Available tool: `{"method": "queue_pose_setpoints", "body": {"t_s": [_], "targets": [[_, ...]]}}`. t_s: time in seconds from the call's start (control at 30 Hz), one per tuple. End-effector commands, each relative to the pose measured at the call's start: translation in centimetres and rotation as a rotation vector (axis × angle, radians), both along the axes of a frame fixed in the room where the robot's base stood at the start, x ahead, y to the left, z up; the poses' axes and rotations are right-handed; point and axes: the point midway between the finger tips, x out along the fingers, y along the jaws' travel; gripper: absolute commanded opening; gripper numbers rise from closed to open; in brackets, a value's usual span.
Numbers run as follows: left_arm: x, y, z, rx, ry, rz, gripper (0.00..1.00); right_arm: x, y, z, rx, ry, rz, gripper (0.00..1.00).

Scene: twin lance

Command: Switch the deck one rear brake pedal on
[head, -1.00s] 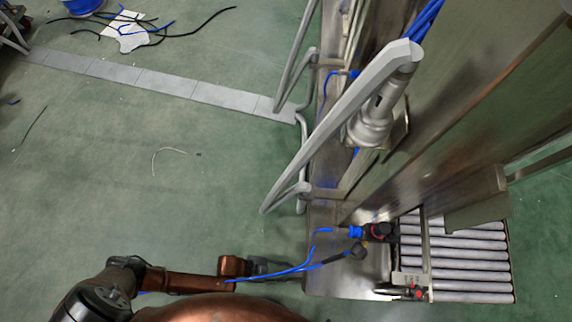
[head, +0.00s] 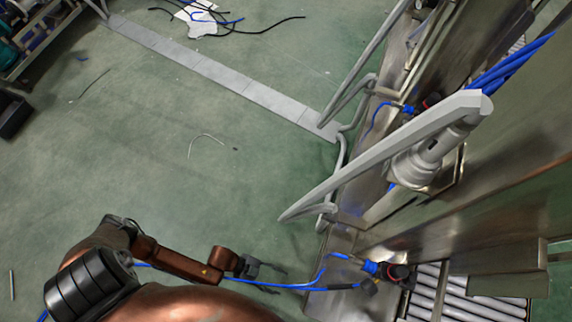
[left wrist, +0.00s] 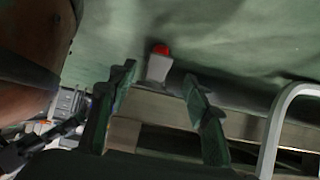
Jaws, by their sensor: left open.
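My left gripper (head: 278,278) is low in the head view, left of the steel machine base. Its two fingers are apart with nothing between them. In the left wrist view the open fingers (left wrist: 159,76) point towards a small grey box (left wrist: 156,70) with a red top (left wrist: 160,50). That box stands beyond the fingertips, and no touch shows. I cannot tell for sure whether it is the deck one rear brake pedal. No clear pedal shows in the head view. My right gripper is not in view.
A grey tubular rail (head: 385,155) leans along the steel machine on the right. Blue hoses (head: 322,272) run near my left gripper. Rollers (head: 470,304) lie at lower right. A bent grey tube (left wrist: 272,125) stands right of the fingers. Green floor on the left is mostly clear.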

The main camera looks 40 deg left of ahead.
Motion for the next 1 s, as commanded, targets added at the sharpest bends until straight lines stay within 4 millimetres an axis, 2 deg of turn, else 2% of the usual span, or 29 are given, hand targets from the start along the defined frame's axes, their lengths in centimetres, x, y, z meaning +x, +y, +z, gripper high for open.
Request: {"method": "queue_pose_setpoints", "body": {"t_s": [0.1,0.33,1.0], "targets": [[-0.7,1.9,1.4,0.0,0.002,0.001,0.45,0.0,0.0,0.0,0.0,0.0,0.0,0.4],[-1.3,4.0,3.1,-0.001,0.0,0.001,0.45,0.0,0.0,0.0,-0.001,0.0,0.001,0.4],[-1.4,4.3,3.4,-0.001,0.0,0.001,0.45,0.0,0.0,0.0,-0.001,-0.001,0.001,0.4]]}}
